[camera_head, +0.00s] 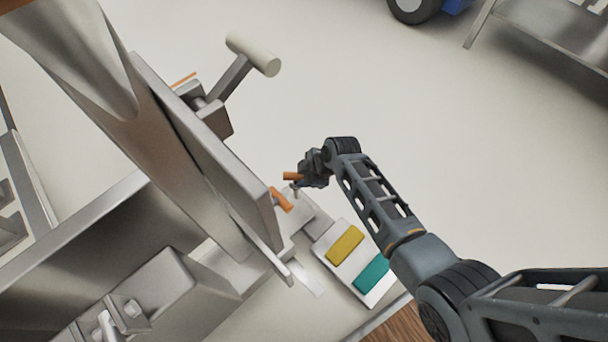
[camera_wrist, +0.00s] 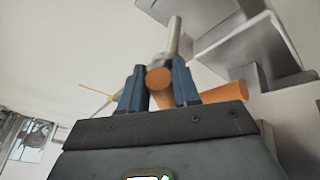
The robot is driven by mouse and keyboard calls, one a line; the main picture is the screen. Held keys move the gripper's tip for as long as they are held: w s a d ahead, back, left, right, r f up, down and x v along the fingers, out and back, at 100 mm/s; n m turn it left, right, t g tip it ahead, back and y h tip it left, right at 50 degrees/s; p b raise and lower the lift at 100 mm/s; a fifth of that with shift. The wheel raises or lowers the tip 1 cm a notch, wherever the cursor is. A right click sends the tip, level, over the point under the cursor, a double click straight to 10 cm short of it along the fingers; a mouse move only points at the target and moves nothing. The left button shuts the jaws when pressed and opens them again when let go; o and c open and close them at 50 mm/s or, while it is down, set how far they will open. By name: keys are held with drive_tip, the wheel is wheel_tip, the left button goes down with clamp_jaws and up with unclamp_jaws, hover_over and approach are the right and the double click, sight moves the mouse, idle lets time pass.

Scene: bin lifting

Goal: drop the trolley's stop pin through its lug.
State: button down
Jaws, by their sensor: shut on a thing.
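My gripper (camera_head: 303,172) is shut on the orange handle of a pin. The handle (camera_head: 292,176) sticks out of the jaws in the head view, and its round end (camera_wrist: 159,78) shows between the blue fingers in the wrist view. The pin's bare metal shank (camera_wrist: 174,38) is in clear view there, and a short grey piece of it (camera_head: 296,192) hangs below the handle in the head view. A second orange bar (camera_head: 281,200) is close beside it, at the steel plate's lower end; it also shows in the wrist view (camera_wrist: 232,103). I cannot make out the lug's hole.
A large steel plate and column (camera_head: 205,150) stand left of my gripper. A crank with a pale grip (camera_head: 253,55) juts out above. Open floor is to the upper right.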

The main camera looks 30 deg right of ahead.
drive_tip(key=shift+f+b, duration=2.15)
drive_tip(key=shift+f, duration=0.6)
drive_tip(key=shift+w+f+b, duration=0.15)
drive_tip(key=shift+f+b, duration=1.9)
drive_tip(key=shift+f, duration=0.2)
drive_tip(key=shift+f+b, duration=0.5)
drive_tip(key=shift+f, duration=1.6)
idle(0.3)
drive_tip(key=c, duration=0.7)
unclamp_jaws()
drive_tip(key=shift+c, duration=0.2)
